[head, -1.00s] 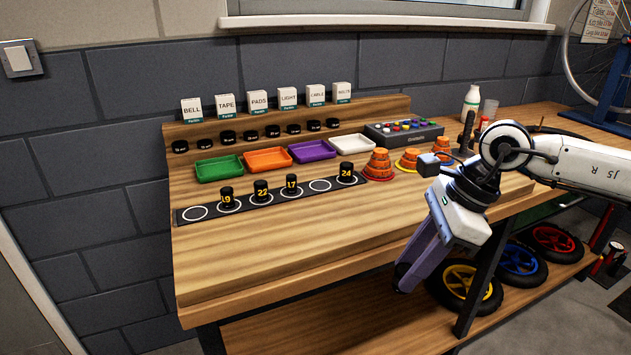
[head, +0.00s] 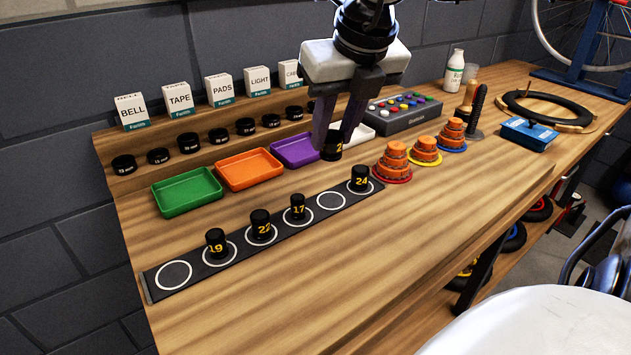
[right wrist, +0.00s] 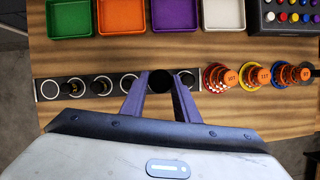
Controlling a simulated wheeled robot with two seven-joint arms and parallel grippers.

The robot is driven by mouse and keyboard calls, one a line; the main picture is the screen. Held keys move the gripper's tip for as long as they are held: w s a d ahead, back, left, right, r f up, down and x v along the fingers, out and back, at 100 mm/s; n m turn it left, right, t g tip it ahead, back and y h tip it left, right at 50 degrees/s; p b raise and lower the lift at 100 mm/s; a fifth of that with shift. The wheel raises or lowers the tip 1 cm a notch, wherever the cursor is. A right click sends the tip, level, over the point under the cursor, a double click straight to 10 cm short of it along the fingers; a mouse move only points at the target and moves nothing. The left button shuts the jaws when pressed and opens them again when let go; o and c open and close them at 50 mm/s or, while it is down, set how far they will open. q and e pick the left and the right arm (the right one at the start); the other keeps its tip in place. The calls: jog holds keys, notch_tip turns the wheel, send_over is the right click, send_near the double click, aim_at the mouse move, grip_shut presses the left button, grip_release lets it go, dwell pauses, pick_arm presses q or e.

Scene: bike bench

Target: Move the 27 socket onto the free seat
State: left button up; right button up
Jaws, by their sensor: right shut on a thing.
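My right gripper (head: 337,140) is shut on a black socket (head: 332,152), held upright above the bench. Its yellow number is partly hidden by a finger; only a 2 shows. In the right wrist view the held socket (right wrist: 160,82) covers the fifth ring of the strip. The black strip (head: 279,238) has ringed seats in a row. Sockets 19 (head: 216,244), 22 (head: 261,224), 17 (head: 298,207) and 24 (head: 360,178) stand on it. The seat between 17 and 24 (head: 330,201) and the far-left seat (head: 174,275) are empty. My left gripper is not in view.
Behind the strip are green (head: 188,192), orange (head: 249,169), purple (head: 296,151) and white trays, the white one partly hidden. Orange stacked cones (head: 396,157) stand right of socket 24. The bench front (head: 300,300) is clear.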

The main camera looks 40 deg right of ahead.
aim_at(338, 151)
jog(key=f, duration=0.4)
jog(key=shift+s+f, duration=0.25)
jog(key=shift+f, duration=0.1)
jog(key=shift+f+b, duration=0.55)
jog(key=shift+f, duration=1.75)
jog(key=o, duration=1.1)
jog(key=shift+r, duration=0.1)
jog(key=shift+o, duration=0.2)
jog(key=shift+r+p, duration=0.4)
jog(key=shift+r, duration=0.1)
jog(key=v, duration=1.1)
jog(key=shift+p, duration=0.4)
jog(key=shift+s+r, duration=0.1)
